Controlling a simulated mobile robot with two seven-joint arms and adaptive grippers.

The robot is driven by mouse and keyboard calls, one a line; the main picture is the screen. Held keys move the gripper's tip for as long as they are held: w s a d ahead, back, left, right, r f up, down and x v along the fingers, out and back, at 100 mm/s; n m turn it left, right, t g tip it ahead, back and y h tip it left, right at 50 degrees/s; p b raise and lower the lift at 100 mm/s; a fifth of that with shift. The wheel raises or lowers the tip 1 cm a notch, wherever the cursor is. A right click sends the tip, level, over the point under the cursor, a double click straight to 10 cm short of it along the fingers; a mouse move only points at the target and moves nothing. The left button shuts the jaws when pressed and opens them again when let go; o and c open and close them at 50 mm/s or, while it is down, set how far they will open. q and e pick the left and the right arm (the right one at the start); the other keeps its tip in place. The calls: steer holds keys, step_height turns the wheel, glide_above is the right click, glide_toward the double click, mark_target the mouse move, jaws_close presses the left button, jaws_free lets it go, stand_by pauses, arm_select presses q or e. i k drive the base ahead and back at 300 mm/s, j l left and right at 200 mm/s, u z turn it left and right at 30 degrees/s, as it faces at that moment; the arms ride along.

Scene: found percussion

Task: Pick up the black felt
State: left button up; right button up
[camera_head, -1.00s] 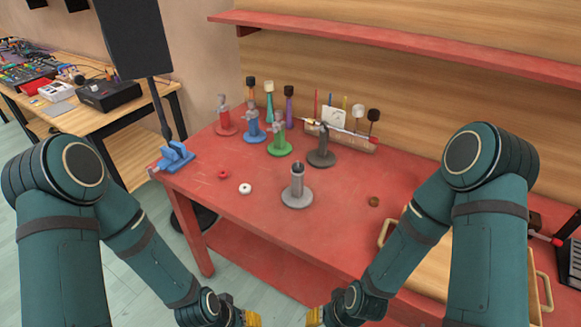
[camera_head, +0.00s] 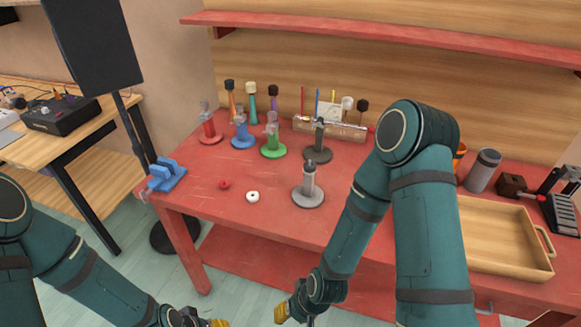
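I cannot pick out a plainly black felt. A red ring (camera_head: 224,185) and a white ring (camera_head: 252,197) lie on the front left of the red table (camera_head: 200,170). A brown ring seen earlier is now out of sight, with my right arm over that area. A black stand (camera_head: 317,152) stands behind a grey stand (camera_head: 308,190). My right gripper (camera_head: 281,313) is low in front of the table, away from the rings. Neither gripper's opening shows clearly.
Red, blue and green stands (camera_head: 272,142) and several mallets (camera_head: 251,98) stand at the back. A blue vise (camera_head: 167,174) is on the left corner. A wooden tray (camera_head: 490,262), a grey cylinder (camera_head: 483,170) and a red shelf (camera_head: 400,42) are at right.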

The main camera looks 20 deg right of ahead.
mark_target(311, 169)
steer(key=j+z, duration=0.25)
steer(key=z, duration=0.15)
steer(key=j+z, duration=0.3)
steer(key=z, duration=0.15)
